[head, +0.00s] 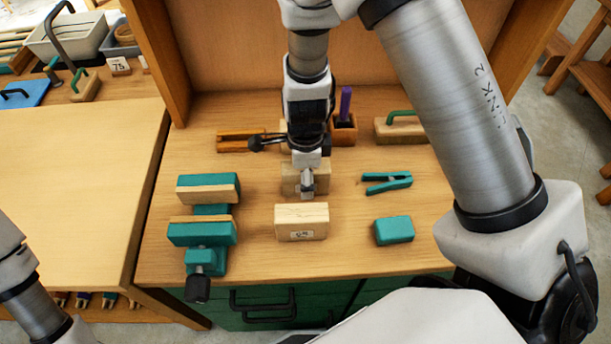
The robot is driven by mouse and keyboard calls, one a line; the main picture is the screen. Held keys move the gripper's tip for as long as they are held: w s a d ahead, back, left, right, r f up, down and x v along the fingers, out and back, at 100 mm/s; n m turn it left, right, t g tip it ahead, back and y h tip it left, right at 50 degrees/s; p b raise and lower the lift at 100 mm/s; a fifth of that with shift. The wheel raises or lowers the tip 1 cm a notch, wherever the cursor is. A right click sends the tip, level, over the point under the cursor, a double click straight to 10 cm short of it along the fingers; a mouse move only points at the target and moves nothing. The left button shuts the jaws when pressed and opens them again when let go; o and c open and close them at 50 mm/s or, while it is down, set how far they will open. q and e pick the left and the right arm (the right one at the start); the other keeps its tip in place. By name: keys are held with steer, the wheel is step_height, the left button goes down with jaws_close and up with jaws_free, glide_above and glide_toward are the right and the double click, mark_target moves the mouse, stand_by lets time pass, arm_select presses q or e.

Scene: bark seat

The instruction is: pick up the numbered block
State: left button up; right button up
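A pale wooden block (301,215) with a small white label on its front face sits on the bench; the marking is too small to read. Another wooden block (290,178) stands just behind it, partly hidden by my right gripper. My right gripper (306,188) points down over that rear block, behind the labelled one; whether it touches it I cannot tell. Its fingers look close together, but their opening is unclear. A further block marked 75 (119,66) stands on the surface at the far left. My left arm shows at the lower left edge, its gripper out of frame.
A teal vise (206,233) stands left of the labelled block, and a teal block (394,230) and teal clamp (387,183) lie right. Behind are an orange tool (237,141), a holder (343,132) with a purple handle, and a green-handled block (400,128). The left tabletop (75,190) is clear.

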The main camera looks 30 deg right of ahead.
steer(key=shift+s+r, duration=0.1)
jaws_close()
